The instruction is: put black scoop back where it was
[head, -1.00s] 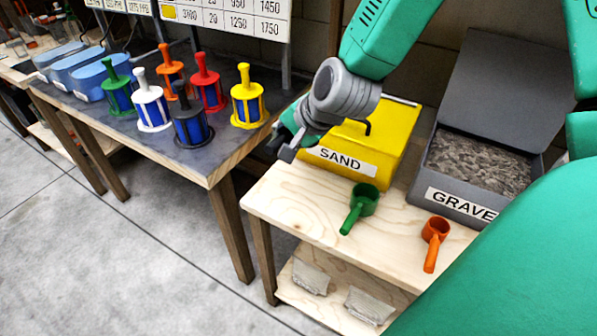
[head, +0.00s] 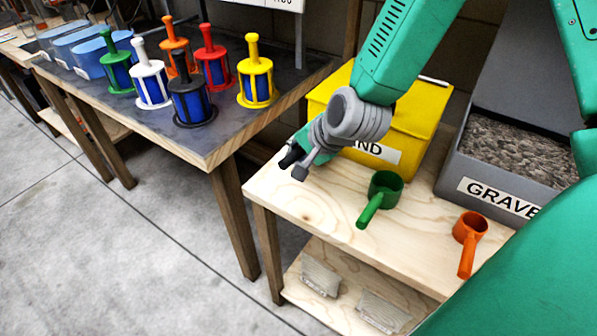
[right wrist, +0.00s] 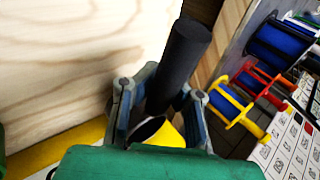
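The black scoop shows in the right wrist view as a dark cylindrical handle (right wrist: 184,52) between the fingers of my right gripper (right wrist: 160,95), sticking out past them. In the head view my right gripper (head: 297,168) is over the left part of the light wooden table (head: 300,205), in front of the yellow SAND bin (head: 428,120). Only a small dark piece shows at its tip there. A green scoop (head: 380,195) and an orange scoop (head: 468,238) rest on the table to its right. My left gripper is out of view.
The grey GRAVEL bin (head: 490,190) stands right of the SAND bin. A dark-topped table (head: 240,125) at left holds several coloured filters, including a black one (head: 190,98). Bags (head: 320,277) lie on the lower shelf. Bare tabletop lies left of the green scoop.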

